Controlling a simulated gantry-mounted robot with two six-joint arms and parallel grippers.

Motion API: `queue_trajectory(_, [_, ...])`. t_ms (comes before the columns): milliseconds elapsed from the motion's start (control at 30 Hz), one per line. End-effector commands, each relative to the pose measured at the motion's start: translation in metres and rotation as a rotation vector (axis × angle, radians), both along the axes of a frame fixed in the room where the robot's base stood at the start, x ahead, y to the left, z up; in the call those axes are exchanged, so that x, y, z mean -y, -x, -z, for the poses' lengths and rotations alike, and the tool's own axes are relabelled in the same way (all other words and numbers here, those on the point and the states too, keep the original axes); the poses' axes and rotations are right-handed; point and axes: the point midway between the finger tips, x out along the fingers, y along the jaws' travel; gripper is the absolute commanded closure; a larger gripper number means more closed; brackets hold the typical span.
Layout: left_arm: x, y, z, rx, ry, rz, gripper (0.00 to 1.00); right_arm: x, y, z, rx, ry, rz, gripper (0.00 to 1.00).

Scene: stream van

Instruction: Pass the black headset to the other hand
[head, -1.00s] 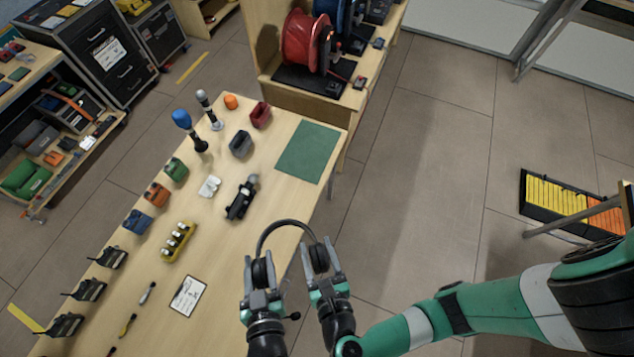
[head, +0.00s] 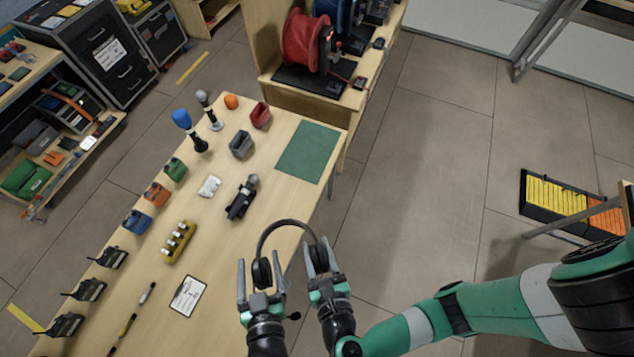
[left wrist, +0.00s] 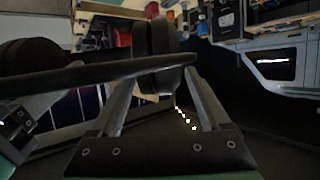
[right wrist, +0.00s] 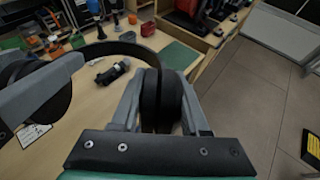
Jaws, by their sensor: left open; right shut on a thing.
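The black headset (head: 286,223) is held above the near edge of the table, its band arched away from me. My right gripper (head: 325,262) is shut on its right ear cup, which sits between the fingers in the right wrist view (right wrist: 160,98). My left gripper (head: 261,277) is open around the left ear cup, with its fingers apart from the cup on either side. In the left wrist view an ear cup (left wrist: 155,52) is just beyond the spread fingers, and the band crosses in front.
The wooden table (head: 222,262) holds a green mat (head: 308,152), a black camera-like device (head: 242,198), a yellow battery holder (head: 177,242) and a clipboard (head: 187,295). Several radios and small bins line its left side. Open floor (head: 430,170) lies to the right.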

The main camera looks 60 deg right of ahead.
Motion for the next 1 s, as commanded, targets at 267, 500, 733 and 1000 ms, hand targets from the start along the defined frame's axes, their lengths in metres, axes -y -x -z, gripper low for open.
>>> queue_trajectory(267, [-0.035, 0.04, -0.021, -0.001, 0.0, -0.004, 0.2, 0.0, 0.0, 0.0, 0.001, 0.0, 0.0, 1.0])
queue_trajectory(500, [-0.064, 0.074, -0.039, -0.001, 0.0, -0.004, 0.2, 0.0, 0.0, 0.0, 0.001, 0.0, 0.0, 1.0])
queue_trajectory(733, [-0.069, 0.082, -0.044, -0.001, 0.0, 0.0, 0.2, 0.0, 0.0, 0.0, 0.001, 0.0, 0.0, 1.0])
queue_trajectory(1000, [-0.086, 0.044, -0.073, 0.011, 0.094, -0.164, 0.2, 0.0, 0.0, 0.0, 0.002, 0.0, -0.001, 1.0])
